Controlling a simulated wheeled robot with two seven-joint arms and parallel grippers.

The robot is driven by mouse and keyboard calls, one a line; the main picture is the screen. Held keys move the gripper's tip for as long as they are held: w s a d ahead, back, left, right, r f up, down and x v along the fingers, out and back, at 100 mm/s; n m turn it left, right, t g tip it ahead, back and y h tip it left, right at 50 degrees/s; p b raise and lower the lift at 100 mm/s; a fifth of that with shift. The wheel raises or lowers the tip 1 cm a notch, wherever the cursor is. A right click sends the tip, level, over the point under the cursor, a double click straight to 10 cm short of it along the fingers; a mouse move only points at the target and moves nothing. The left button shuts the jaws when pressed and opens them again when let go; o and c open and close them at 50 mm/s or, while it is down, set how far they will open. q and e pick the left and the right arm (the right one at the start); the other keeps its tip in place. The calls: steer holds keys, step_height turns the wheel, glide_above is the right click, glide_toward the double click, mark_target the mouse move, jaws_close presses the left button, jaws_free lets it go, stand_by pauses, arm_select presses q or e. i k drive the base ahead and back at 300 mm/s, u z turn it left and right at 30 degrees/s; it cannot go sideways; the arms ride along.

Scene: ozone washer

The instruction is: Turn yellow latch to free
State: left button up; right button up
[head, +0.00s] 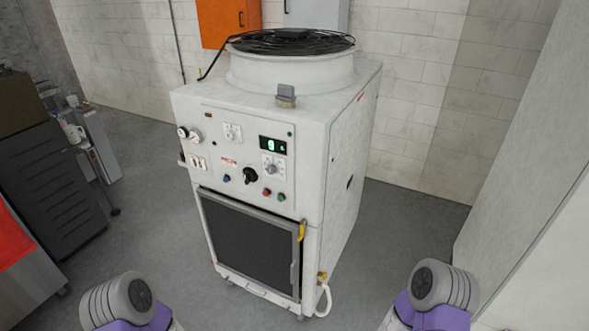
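The white ozone washer (342,165) stands upright in the middle of the head view. Its front has a dark panel door in a grey frame (204,232), which looks closed. A small yellow latch (302,231) sits at the upper right edge of this door frame and points roughly up and down. Nothing touches the latch. Parts of both my arms, grey and purple, show at the bottom left and bottom right, apart from the washer. Neither gripper is in view.
A control panel with a black knob (250,175) is above the door. A brass-coloured valve with a white hose (324,300) is at the lower right corner. A dark drawer cabinet (50,185) stands left; a pale wall or panel (530,190) rises right. Floor is clear around the washer.

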mark_target(302, 223)
steer(key=u, duration=0.55)
steer(key=i, duration=0.75)
steer(key=u, duration=0.1)
